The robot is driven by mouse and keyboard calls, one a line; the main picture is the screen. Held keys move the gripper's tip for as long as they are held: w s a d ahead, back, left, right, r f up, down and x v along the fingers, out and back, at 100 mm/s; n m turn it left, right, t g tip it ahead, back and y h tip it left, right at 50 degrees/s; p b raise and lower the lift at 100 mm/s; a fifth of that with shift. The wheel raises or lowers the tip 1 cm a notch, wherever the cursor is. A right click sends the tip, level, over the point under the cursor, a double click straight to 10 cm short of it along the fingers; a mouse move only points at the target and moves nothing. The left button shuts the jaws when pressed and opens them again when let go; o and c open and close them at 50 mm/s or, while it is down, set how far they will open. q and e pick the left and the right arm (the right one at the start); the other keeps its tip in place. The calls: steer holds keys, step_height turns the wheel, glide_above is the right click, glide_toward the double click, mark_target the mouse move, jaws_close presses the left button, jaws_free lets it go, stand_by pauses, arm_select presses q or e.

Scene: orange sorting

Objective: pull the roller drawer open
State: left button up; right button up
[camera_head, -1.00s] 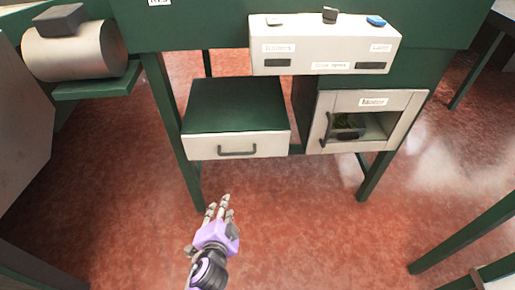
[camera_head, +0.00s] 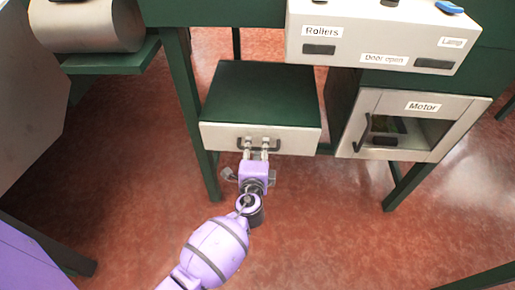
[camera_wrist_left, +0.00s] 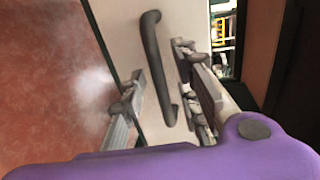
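The drawer (camera_head: 220,137) has a pale grey front under a dark green top, below the bench. Its dark bar handle (camera_head: 274,147) is on the front; it also shows upright in the left wrist view (camera_wrist_left: 151,38). My left gripper (camera_head: 257,143) is at the handle, its fingertips close to the drawer front. In the left wrist view, its fingers (camera_wrist_left: 165,98) are spread, on either side of the handle. Contact with the handle cannot be told. The drawer front looks flush with its green casing. My right gripper is in neither view.
A control box (camera_head: 380,35) labelled Rollers, Door open and Lamp overhangs above right. A cabinet labelled Motor (camera_head: 420,107) with a windowed door stands right of the drawer. A green bench leg (camera_head: 190,110) is just left. The red floor (camera_head: 340,235) in front is clear.

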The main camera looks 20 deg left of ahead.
arm_select(q)
steer(key=shift+w+a, duration=0.1)
steer(key=shift+w, duration=0.2)
jaws_close()
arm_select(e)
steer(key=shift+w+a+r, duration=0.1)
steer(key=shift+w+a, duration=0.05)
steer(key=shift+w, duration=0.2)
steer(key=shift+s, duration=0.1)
arm_select(q)
steer(key=shift+f, duration=0.1)
